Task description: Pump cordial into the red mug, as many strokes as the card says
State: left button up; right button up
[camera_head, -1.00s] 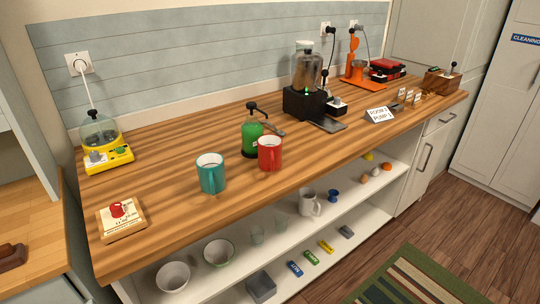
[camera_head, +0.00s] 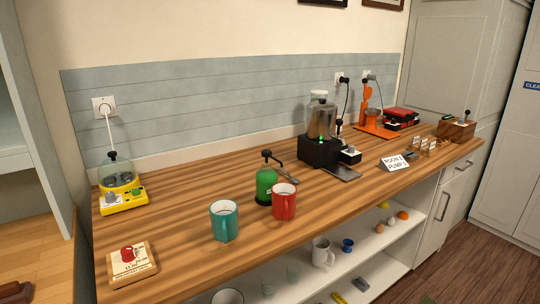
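A red mug (camera_head: 284,202) stands upright on the wooden counter, just right of and partly in front of a green pump bottle (camera_head: 266,184) with a dark pump head (camera_head: 267,155). A teal mug (camera_head: 224,221) stands to their left. A white tent card (camera_head: 395,163) stands at the counter's right front and appears to read "ROOM 2 / PUMP" with a number too small to read surely. A wooden block (camera_head: 132,264) with a red mug picture lies at the front left. The mug's contents are not clear. Neither gripper is in view.
A yellow appliance (camera_head: 123,199) stands at the left. A dark machine (camera_head: 320,150) with a clear hopper, an orange device (camera_head: 368,118), red boxes (camera_head: 402,116) and a wooden box (camera_head: 456,130) stand rightward. Open shelves (camera_head: 300,280) hold cups below.

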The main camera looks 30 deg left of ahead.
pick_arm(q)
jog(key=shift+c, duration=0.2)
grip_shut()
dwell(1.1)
